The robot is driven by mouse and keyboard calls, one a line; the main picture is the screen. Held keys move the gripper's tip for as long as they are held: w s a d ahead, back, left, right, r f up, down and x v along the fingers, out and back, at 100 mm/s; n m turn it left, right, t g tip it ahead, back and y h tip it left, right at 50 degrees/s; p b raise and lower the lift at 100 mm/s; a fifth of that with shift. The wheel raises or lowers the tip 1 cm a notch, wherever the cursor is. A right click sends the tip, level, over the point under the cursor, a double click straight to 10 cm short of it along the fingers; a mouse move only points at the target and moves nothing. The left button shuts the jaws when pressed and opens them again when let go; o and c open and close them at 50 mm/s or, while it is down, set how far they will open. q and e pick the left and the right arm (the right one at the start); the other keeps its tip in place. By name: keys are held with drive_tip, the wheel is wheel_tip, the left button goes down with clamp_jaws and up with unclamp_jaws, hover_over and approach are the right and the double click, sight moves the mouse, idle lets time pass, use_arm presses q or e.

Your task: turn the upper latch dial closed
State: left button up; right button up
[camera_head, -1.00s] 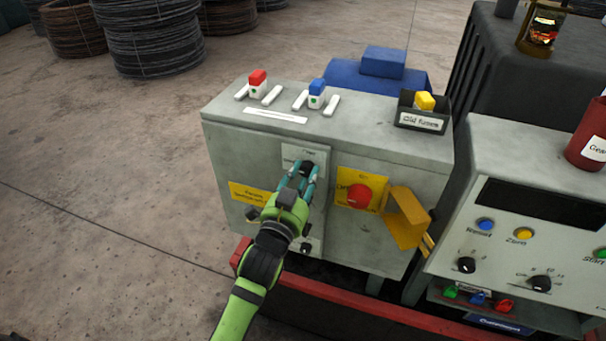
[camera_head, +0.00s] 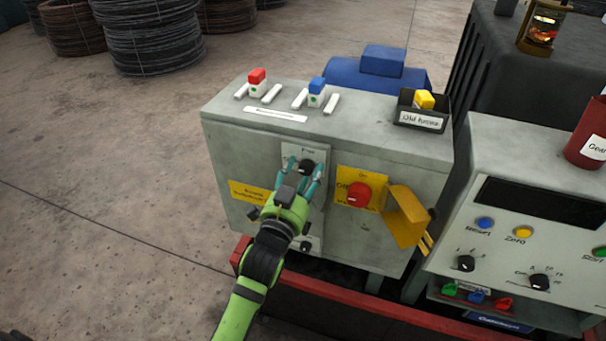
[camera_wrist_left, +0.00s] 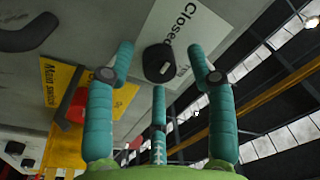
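The upper latch dial (camera_head: 306,167) is a small black knob on a white label plate high on the front of the grey cabinet (camera_head: 230,150). In the left wrist view the dial (camera_wrist_left: 158,63) sits on the plate, with the word "Closed" (camera_wrist_left: 184,18) readable beside it. My left gripper (camera_head: 305,164) has teal fingers spread on either side of the dial. In the left wrist view the gripper (camera_wrist_left: 160,75) is open, with visible gaps between its fingertips and the dial. I cannot tell the dial's pointer direction. My right gripper is not in view.
Right of the dial are a red switch (camera_head: 358,194) on a yellow plate and a yellow hinged guard (camera_head: 403,218). A lower black knob (camera_head: 305,245) sits beneath my gripper. A bin (camera_head: 420,119) and fuse-like blocks stand on the cabinet top. A control panel (camera_head: 500,190) stands at right.

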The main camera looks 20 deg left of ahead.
use_arm(q)
drive_tip(key=shift+s+f, duration=0.1)
drive_tip(key=shift+s, duration=0.1)
drive_tip(key=s, duration=1.1)
drive_tip(key=shift+s+a+f, duration=0.2)
drive_tip(key=shift+s+f, duration=0.1)
drive_tip(key=shift+f, duration=0.15)
drive_tip(key=shift+f, duration=0.1)
drive_tip(key=s+d+f+n+g, duration=0.1)
drive_tip(key=s+f+g, duration=0.15)
drive_tip(key=f, duration=0.85)
drive_tip(key=s+d+f+g+h, duration=0.1)
drive_tip(key=s+f+g, duration=0.15)
drive_tip(key=f, duration=0.95)
drive_tip(key=s+f+n+g, duration=0.15)
drive_tip(key=f+g, duration=0.25)
drive_tip(key=f, duration=0.7)
drive_tip(key=s+a+f+g, duration=0.2)
drive_tip(key=s+f+g, duration=0.2)
drive_tip(key=s+f, duration=0.95)
drive_tip(key=s+a+f+n+g, duration=0.1)
drive_tip(key=s+a+f+g, duration=0.1)
drive_tip(key=s, duration=0.6)
drive_tip(key=s+a+f+n+g+y, duration=0.1)
drive_tip(key=s+a+f+g, duration=0.2)
drive_tip(key=s+f, duration=0.2)
drive_tip(key=s, duration=0.3)
drive_tip(key=shift+a+f+y, duration=0.25)
drive_tip(key=shift+a+y, duration=0.05)
drive_tip(key=shift+a, duration=0.05)
